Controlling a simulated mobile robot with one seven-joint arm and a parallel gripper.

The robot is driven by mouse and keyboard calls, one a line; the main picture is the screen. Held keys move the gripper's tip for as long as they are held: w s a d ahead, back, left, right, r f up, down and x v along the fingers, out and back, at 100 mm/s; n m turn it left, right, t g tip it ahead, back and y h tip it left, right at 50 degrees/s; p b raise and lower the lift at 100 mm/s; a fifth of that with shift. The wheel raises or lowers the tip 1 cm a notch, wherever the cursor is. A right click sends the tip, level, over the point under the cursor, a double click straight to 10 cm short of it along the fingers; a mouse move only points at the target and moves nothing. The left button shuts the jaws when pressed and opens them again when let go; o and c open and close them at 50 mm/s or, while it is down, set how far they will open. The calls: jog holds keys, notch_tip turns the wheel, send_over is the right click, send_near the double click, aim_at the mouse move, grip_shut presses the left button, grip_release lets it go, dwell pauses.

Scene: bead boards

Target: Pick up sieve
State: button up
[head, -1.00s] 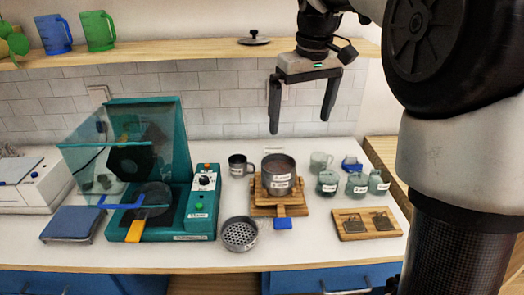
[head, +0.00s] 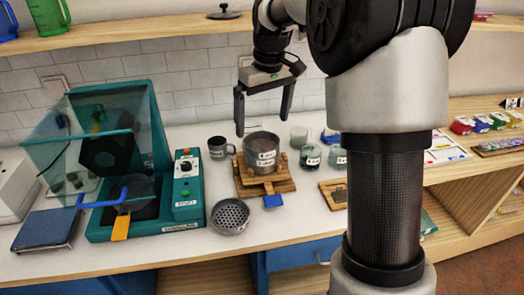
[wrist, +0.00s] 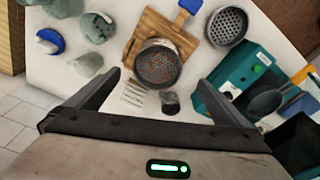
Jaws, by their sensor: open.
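A round grey metal sieve (head: 230,217) with a perforated face sits on the white counter, left of and in front of a wooden stand (head: 279,186). It also shows in the wrist view (wrist: 227,27), at the top right. A labelled grey metal pot (head: 262,154) sits on the stand; in the wrist view its inside (wrist: 158,63) also looks perforated. My gripper (head: 263,122) is open and empty, pointing down above and behind the pot. In the wrist view the pot lies between the fingers (wrist: 159,79) and the separate sieve lies farther off.
A teal machine (head: 185,190) with a clear raised cover stands to the left. A dark mug (head: 218,148) is behind the sieve, and labelled jars (head: 311,157) stand right of the stand. A wooden shelf (head: 130,37) runs above. Bare counter lies in front of the sieve.

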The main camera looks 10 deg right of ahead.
aim_at(261, 148)
jog(key=f, duration=0.2)
jog(key=w+f, duration=0.1)
jog(key=f, duration=0.2)
jog(key=f+b, duration=0.1)
jog(key=f, duration=0.1)
jog(key=shift+w+f, duration=0.15)
jog(key=shift+c, duration=0.3)
jog(key=c, duration=1.1)
